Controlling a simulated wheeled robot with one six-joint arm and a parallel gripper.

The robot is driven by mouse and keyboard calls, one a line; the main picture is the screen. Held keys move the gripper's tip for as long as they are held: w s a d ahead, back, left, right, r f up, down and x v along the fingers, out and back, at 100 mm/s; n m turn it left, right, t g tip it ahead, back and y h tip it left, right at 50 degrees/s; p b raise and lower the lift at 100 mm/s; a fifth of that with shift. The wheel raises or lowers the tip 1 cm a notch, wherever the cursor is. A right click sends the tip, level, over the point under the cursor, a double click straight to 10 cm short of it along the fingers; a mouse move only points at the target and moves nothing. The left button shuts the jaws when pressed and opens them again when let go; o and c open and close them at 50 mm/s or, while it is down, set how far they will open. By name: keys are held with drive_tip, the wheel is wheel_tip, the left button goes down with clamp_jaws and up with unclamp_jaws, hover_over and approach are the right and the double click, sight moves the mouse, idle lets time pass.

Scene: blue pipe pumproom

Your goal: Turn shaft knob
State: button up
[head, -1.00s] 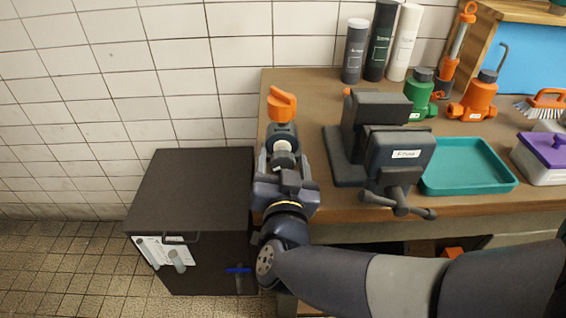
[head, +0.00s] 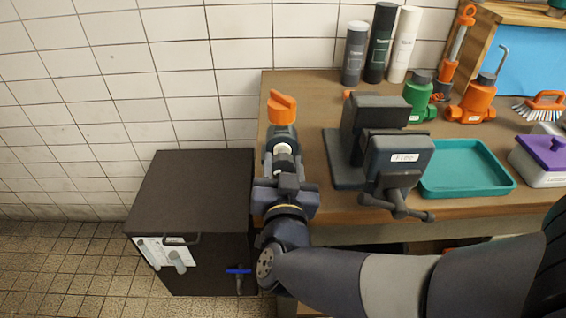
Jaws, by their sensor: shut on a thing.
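An orange knob (head: 282,107) sits on top of a dark shaft fitting (head: 281,138) at the left end of the workbench. My gripper (head: 282,156) is just below the knob in the head view, with its fingers either side of the pale part of the fitting. It is shut on the fitting's shaft, not on the orange knob. The exact contact of the fingers is partly hidden by the gripper body.
A dark bench vise (head: 398,160) stands close to the right of my gripper. A dark cabinet (head: 190,205) with a blue valve handle (head: 238,271) stands left, below bench height.

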sight(282, 169)
drive_tip(key=n+p, duration=0.2)
drive_tip(key=shift+r+n, duration=0.1)
drive_tip(key=shift+n, duration=0.2)
drive_tip(key=shift+n+p, duration=0.7)
drive_tip(key=shift+n, duration=0.5)
drive_tip(key=o, duration=1)
drive_tip(key=shift+s+a, duration=0.1)
drive_tip(key=shift+s, duration=0.05)
drive_tip(key=shift+n, duration=0.3)
drive_tip(key=s, duration=0.4)
drive_tip(key=shift+s+a+p, duration=0.1)
drive_tip(key=shift+s+p, duration=0.1)
drive_tip(key=shift+p, duration=0.1)
drive_tip(key=shift+s, duration=1.4)
